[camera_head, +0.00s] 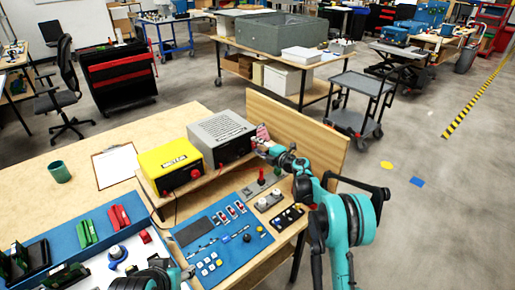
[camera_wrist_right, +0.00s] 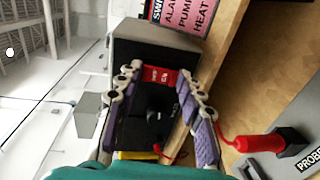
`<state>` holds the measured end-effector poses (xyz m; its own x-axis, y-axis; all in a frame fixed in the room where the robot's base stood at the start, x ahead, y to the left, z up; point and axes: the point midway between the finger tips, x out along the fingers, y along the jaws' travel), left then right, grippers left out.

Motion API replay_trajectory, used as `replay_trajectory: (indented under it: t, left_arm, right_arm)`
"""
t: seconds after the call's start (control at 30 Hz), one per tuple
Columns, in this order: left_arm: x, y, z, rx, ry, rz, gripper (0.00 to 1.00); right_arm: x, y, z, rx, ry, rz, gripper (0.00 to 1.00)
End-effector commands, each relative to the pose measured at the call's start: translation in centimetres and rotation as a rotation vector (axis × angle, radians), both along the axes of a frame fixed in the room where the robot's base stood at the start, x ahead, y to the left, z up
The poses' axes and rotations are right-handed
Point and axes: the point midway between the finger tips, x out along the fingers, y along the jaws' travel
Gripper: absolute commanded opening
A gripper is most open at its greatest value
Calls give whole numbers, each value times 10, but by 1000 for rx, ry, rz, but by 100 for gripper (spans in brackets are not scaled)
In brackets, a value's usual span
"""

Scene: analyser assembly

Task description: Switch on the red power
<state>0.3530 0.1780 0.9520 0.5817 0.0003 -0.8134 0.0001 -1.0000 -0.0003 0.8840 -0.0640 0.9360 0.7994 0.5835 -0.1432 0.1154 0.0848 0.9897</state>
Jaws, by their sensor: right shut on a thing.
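The grey power unit (camera_head: 222,138) stands on a wooden shelf, beside the yellow meter box. In the right wrist view, the unit's dark front (camera_wrist_right: 150,120) carries a red power switch (camera_wrist_right: 160,75) with small white markings and a black knob below it. My right gripper (camera_head: 262,143) is at the unit's front right side. In the wrist view my right gripper (camera_wrist_right: 158,76) has its two fingertips on either side of the red switch and is shut on it. Part of my left arm shows at the bottom edge in the head view; its fingers cannot be made out.
The yellow meter box (camera_head: 170,164) stands left of the unit. A wooden panel (camera_head: 298,130) rises behind my right arm. A blue control panel (camera_head: 222,240) with switches and buttons lies in front. A red probe (camera_wrist_right: 258,143) shows at the right in the wrist view.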

Motion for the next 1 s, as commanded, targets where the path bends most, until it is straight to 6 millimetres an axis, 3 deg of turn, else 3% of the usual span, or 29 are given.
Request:
replay_trajectory:
  t: [0.03, 0.2, 0.77, 0.8, 0.83, 1.0]
  left_arm:
    - [0, 0, -11, 0, 0, 0, 52]
    - [0, 0, -24, 0, 0, 0, 52]
    - [0, 0, -23, 0, 0, 0, 52]
    - [0, 0, -23, 0, 0, 0, 52]
    - [0, 0, -23, 0, 0, 0, 52]
    - [0, 0, -23, 0, 0, 0, 52]
  right_arm:
    - [0, 0, -8, 25, -31, 0, 9]
    - [0, 1, -10, 108, -143, 0, 9]
    - [0, 0, -8, 171, -234, -2, 9]
    - [0, 0, -8, 171, -234, -2, 48]
    - [0, 0, -8, 171, -234, -2, 56]
    - [0, 0, -8, 171, -234, -2, 59]
